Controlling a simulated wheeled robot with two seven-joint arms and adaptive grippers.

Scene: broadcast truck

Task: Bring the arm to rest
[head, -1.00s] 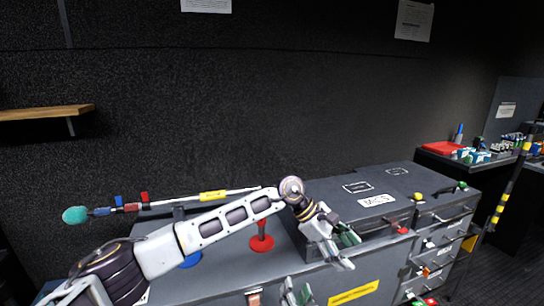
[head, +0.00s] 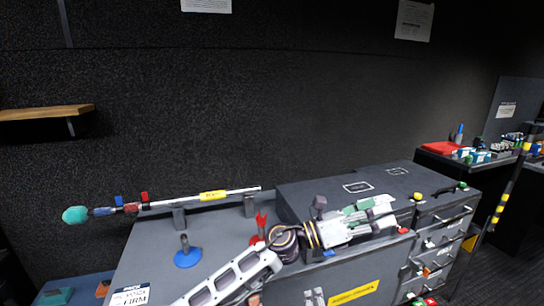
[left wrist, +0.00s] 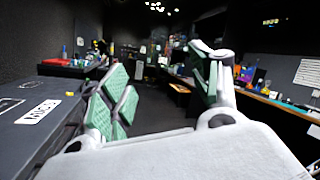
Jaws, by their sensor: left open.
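My left arm comes in low over the grey cabinet top. My left gripper (head: 384,212) is open and empty, with green finger pads, and points right across the raised box near the label. In the left wrist view, the left gripper (left wrist: 165,95) has its fingers spread wide with nothing between them. The box with its white label (left wrist: 38,111) is just left of the fingers there. In the head view, the gripper hides part of the box, and I cannot tell whether it touches it. My right gripper is not clearly in view.
A boom pole with a teal tip (head: 75,215) lies across stands behind the arm. A blue-based stand (head: 188,257) and a red stand (head: 261,228) are near the forearm. A drawer cabinet (head: 440,240) is right. A wooden shelf (head: 45,112) is on the left wall.

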